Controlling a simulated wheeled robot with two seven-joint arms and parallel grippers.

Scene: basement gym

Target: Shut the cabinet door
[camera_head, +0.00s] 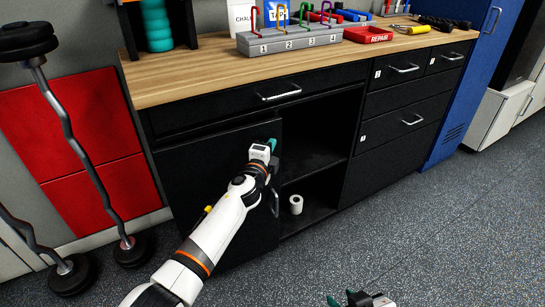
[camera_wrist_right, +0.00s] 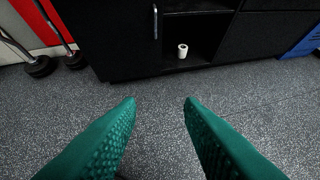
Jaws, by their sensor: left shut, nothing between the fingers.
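The black cabinet door (camera_head: 205,170) covers the left part of the cabinet front, with an upright metal handle (camera_head: 275,203) near its right edge. To its right the dark shelf opening (camera_head: 313,150) is uncovered. My left gripper (camera_head: 273,146) is shut and empty at the upper right edge of the door; whether it touches the door is unclear. My right gripper (camera_head: 357,298) is low at the bottom edge of the head view, away from the cabinet. In the right wrist view its teal fingers (camera_wrist_right: 160,102) are spread and empty, with the door (camera_wrist_right: 110,40) beyond.
A white roll (camera_head: 296,204) stands on the cabinet's lower shelf. The wooden worktop (camera_head: 200,79) above holds a grey rack (camera_head: 290,40) and tools. Bent bars with weights (camera_head: 70,270) stand at left. The floor (camera_head: 430,230) at right is clear.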

